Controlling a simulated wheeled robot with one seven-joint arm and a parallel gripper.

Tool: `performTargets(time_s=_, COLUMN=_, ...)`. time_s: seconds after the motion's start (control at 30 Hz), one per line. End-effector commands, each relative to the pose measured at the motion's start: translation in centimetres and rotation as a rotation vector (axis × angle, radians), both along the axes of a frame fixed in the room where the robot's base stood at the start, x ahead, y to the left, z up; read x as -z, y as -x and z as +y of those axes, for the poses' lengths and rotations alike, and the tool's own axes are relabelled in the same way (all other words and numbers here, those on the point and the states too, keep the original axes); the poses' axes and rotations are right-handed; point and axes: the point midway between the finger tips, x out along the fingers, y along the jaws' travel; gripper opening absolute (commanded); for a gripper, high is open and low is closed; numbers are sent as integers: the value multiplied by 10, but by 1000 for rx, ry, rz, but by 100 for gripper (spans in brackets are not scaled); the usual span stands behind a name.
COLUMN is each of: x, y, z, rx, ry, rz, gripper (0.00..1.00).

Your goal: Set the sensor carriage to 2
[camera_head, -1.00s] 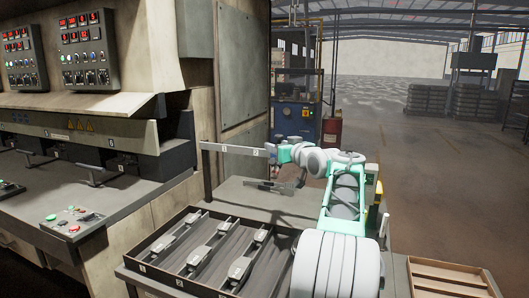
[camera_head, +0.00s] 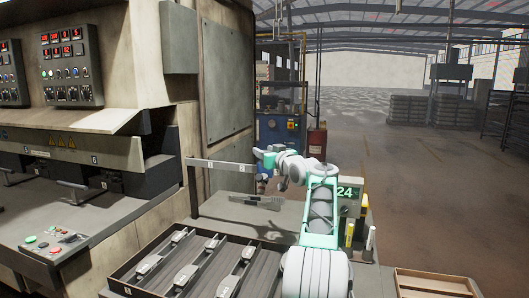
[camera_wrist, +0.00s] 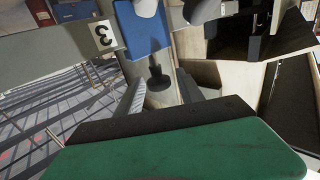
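A pale rail (camera_head: 222,166) with number plates 1 and 2 stands above the grey bench. My gripper (camera_head: 264,160) is at the rail's right end, and the arm hides what lies behind it. In the wrist view the rail (camera_wrist: 45,58) runs at the left and its plate 3 appears upside down. A blue block (camera_wrist: 146,30), which looks like the sensor carriage, sits beside that plate. Pale rounded parts overlap the block's top edge; I cannot tell whether they are my fingers or touch it. The finger opening is not clear.
A tray (camera_head: 118,279) with several brake shoes lies in front on the bench (camera_head: 212,207). Press machinery (camera_head: 60,150) fills the left. A wooden crate (camera_head: 430,277) is at lower right.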

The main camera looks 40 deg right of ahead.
Motion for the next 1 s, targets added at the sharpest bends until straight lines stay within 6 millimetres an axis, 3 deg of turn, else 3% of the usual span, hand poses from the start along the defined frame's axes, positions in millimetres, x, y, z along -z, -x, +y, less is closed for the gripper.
performTargets(time_s=0.5, x=0, y=1, z=0, rx=0, ry=0, rz=0, gripper=1)
performTargets(time_s=1.0, x=0, y=1, z=0, rx=1, ry=0, rz=1, gripper=0)
